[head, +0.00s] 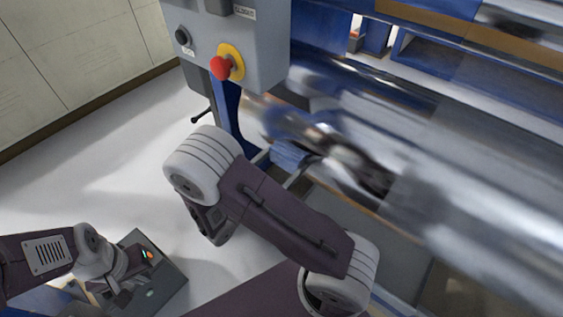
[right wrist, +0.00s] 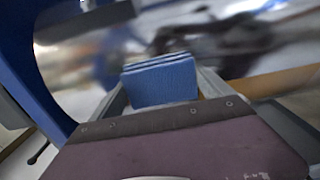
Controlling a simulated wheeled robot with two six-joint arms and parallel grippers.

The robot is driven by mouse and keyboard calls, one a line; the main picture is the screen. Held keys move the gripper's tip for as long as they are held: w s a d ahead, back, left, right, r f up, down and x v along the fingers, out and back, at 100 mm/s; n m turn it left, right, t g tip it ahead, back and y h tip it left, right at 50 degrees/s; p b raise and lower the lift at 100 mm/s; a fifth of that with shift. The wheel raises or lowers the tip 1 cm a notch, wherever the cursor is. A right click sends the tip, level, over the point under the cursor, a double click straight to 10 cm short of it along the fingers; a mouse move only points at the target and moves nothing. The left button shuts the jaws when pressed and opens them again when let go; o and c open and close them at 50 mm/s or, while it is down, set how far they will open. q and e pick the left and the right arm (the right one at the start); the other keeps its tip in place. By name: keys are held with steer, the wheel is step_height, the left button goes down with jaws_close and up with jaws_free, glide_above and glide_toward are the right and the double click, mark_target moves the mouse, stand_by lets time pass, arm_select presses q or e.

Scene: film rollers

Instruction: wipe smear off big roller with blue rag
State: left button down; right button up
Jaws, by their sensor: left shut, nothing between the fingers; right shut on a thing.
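The big roller (head: 470,170) is a shiny metal cylinder running from the centre to the lower right in the head view. It also fills the upper part of the right wrist view (right wrist: 85,85). My right gripper (head: 283,163) is shut on the folded blue rag (head: 290,154), close to the roller's left end. The rag stands up between the fingers in the right wrist view (right wrist: 160,82). I cannot tell whether it touches the roller. Dark blurred patches on the metal look like reflections; I cannot pick out the smear. My left gripper (head: 122,292) is shut and empty at the lower left.
A grey control box (head: 235,45) with a red emergency button (head: 221,68) stands beside the roller's left end. A blue machine frame (head: 228,118) is below it. A small dark panel with buttons (head: 165,285) is by my left gripper. Pale floor is clear at left.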

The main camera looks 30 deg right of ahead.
mark_target(295, 169)
steer(key=shift+s+d+p, duration=0.1)
steer(key=shift+s+d, duration=0.1)
steer(key=shift+s, duration=0.45)
steer(key=shift+s+d+p, duration=0.1)
steer(key=shift+s+d, duration=0.15)
steer(key=shift+s, duration=0.35)
steer(key=shift+s+d+p, duration=0.1)
steer(key=shift+s+d, duration=0.1)
steer(key=shift+s, duration=0.45)
steer(key=shift+d+r, duration=0.1)
steer(key=shift+w+a+p, duration=0.25)
steer(key=shift+w, duration=0.4)
steer(key=shift+w+a+p, duration=0.25)
steer(key=shift+w+a, duration=0.05)
steer(key=shift+w, duration=0.3)
steer(key=shift+w+a+p, duration=0.25)
steer(key=shift+w, duration=0.4)
steer(key=v, duration=0.6)
steer(key=shift+p, duration=0.45)
steer(key=shift+a, duration=0.1)
